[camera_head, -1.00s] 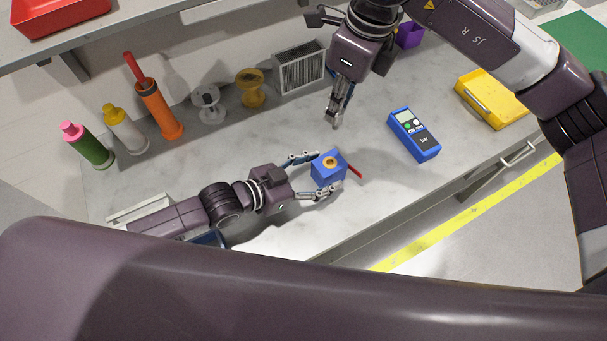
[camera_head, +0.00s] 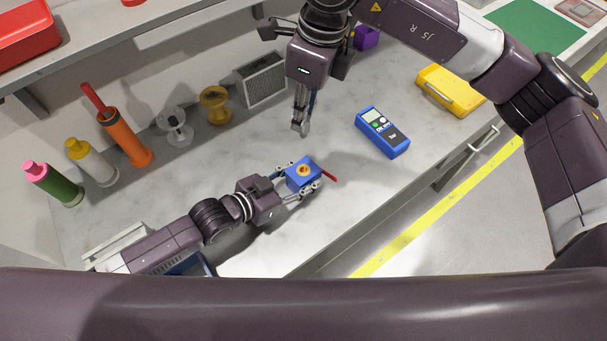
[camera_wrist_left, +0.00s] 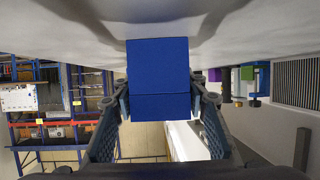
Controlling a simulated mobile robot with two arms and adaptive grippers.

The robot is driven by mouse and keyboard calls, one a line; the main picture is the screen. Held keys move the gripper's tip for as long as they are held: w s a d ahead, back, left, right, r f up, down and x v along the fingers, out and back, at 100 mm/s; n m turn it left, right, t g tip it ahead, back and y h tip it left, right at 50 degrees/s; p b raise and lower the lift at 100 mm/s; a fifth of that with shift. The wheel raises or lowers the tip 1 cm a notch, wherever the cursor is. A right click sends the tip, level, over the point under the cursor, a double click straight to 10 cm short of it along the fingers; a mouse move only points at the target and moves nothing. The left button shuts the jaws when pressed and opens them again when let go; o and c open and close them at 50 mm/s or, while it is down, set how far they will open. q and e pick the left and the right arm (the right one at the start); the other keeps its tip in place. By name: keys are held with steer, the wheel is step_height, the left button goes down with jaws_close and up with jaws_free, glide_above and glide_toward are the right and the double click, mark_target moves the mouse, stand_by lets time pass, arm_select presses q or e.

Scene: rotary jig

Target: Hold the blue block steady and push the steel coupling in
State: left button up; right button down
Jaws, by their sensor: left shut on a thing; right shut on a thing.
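The blue block (camera_head: 294,181) stands on the grey worktop. A brass-coloured ring (camera_head: 303,170) with a dark centre sits in its top, and a red rod (camera_head: 329,175) sticks out on its right. My left gripper (camera_head: 302,180) is shut on the block, one finger on each side. The left wrist view shows the block (camera_wrist_left: 158,70) between the fingers. My right gripper (camera_head: 300,128) points down above the worktop, behind the block and apart from it. It is shut on a small grey piece, seemingly the steel coupling, mostly hidden by the fingers.
Bottles, an orange tube (camera_head: 125,138), spools and a grey vented box (camera_head: 261,79) line the back. The worktop between block and meter is clear.

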mark_target(303, 135)
arm_select(q)
steer(key=c, duration=0.4)
arm_select(e)
step_height(303, 135, down, 6)
steer(key=m, duration=0.3)
steer(key=shift+f, duration=0.2)
steer(key=shift+f, duration=0.1)
steer(key=shift+f, duration=2.8)
steer(key=shift+f, duration=1.7)
steer(key=c, duration=1.7)
jaws_free()
